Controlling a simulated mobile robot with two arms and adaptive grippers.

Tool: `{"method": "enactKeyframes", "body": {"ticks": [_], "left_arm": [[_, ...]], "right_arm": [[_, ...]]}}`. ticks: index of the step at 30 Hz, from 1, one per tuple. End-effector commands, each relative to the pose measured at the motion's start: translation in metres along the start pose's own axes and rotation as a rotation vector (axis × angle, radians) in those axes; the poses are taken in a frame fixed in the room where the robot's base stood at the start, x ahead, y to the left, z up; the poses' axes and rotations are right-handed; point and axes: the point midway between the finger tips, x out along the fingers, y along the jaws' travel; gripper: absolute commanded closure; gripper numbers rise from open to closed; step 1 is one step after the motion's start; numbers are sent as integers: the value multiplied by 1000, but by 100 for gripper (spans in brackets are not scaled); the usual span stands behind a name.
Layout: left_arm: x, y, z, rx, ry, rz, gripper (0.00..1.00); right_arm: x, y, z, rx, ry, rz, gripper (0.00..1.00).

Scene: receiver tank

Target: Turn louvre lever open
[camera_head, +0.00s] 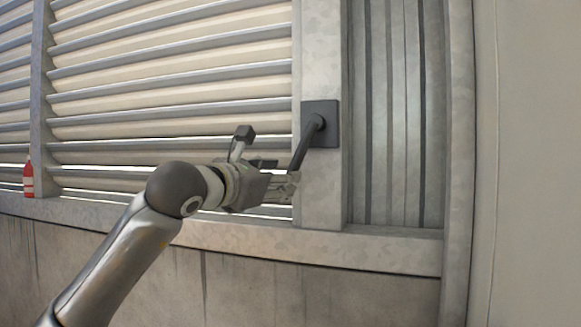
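The louvre lever (304,148) is a dark bar on a square dark plate (331,124) fixed to a pale post. It slants from its pivot down and to the left. My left gripper (290,186) reaches in from the left, with its fingers at the lever's lower end. The fingers overlap the lever's end in the picture. I cannot tell whether they are closed on it or only beside it. The louvre slats (170,95) fill the wall left of the post, with bright gaps showing between some lower ones. My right gripper is not in view.
A red and white bottle (28,179) stands on the ledge (400,248) at the far left. The ledge runs below the slats and post. Ribbed panelling (395,110) and a pale wall (535,160) lie to the right.

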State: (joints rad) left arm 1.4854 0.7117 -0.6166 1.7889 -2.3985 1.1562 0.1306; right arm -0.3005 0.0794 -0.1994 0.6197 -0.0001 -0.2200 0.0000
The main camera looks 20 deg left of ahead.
Motion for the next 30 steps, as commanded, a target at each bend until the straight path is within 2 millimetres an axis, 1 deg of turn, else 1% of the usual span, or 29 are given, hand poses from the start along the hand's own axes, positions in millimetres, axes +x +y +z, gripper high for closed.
{"method": "enactKeyframes", "body": {"ticks": [1, 6, 9, 13, 20, 23, 27, 30], "left_arm": [[10, 1, 4, -2, 3, -3, 59], [36, 1, 3, -1, 1, -2, 59], [44, 0, 2, -1, 0, -2, 59], [50, -1, 1, 0, -1, -2, 59], [50, -1, 0, 0, -2, -2, 59], [50, -1, 0, 0, -2, -2, 71], [50, -1, 0, 0, -2, -2, 89], [50, -1, 0, 0, -2, -2, 100]], "right_arm": [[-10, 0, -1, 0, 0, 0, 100], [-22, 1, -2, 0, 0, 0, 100], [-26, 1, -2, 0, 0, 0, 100], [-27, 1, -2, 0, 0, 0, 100], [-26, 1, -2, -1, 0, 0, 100], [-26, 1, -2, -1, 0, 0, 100], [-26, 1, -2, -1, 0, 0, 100], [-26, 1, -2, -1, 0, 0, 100]]}}
